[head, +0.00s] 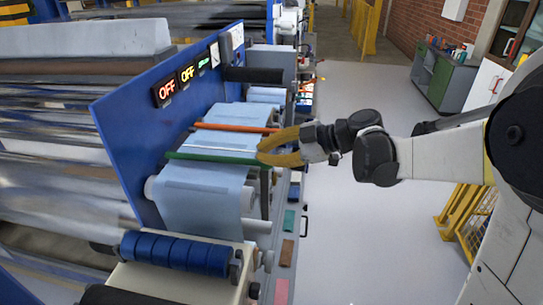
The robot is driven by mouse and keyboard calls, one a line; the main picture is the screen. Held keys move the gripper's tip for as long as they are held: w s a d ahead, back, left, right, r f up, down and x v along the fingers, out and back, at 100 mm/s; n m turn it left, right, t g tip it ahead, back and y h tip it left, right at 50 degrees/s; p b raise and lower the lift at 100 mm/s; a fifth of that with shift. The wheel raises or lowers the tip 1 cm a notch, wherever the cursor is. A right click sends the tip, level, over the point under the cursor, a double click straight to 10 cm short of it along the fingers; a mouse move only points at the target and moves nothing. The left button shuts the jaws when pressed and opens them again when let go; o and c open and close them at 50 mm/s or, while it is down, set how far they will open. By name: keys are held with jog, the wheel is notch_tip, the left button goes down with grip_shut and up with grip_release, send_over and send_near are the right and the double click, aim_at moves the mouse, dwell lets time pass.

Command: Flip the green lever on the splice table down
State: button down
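The splice table (200,192) has a pale blue sheet over it and stands beside a blue panel. A green lever (215,159) lies across the table as a long bar, with an orange bar (235,127) farther back. My gripper (259,150) has yellow fingers and comes in from the right, just above the right end of the green lever. Its fingertips appear to meet, with nothing visible between them. I cannot tell whether they touch the lever.
A dark blue roller (175,252) is in front. Large film rolls fill the left. Grey floor (345,230) is open at right, with a yellow barrier (468,220) beyond.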

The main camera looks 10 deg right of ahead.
jog(key=v, duration=1)
jog(key=shift+f, duration=0.3)
jog(key=shift+s, duration=0.2)
jog(key=s+a+f+m+h+b, duration=0.2)
jog(key=s+f+m+h+b, duration=0.15)
jog(key=f, duration=0.25)
jog(key=s+a+f+m+h+b, duration=0.2)
jog(key=s+f+m+b, duration=0.2)
jog(key=s+f+m, duration=0.15)
jog(key=s+d+f+m+h+b, duration=0.2)
jog(key=s+f+m+h+b, duration=0.1)
jog(key=f, duration=0.3)
jog(key=s+d+f+m+t+h+b, duration=0.1)
jog(key=s+d+f+m+h+b, duration=0.2)
jog(key=s+f+m, duration=0.3)
jog(key=shift+f+m+b, duration=0.3)
jog(key=shift+f+b, duration=0.2)
jog(key=shift+b, duration=0.35)
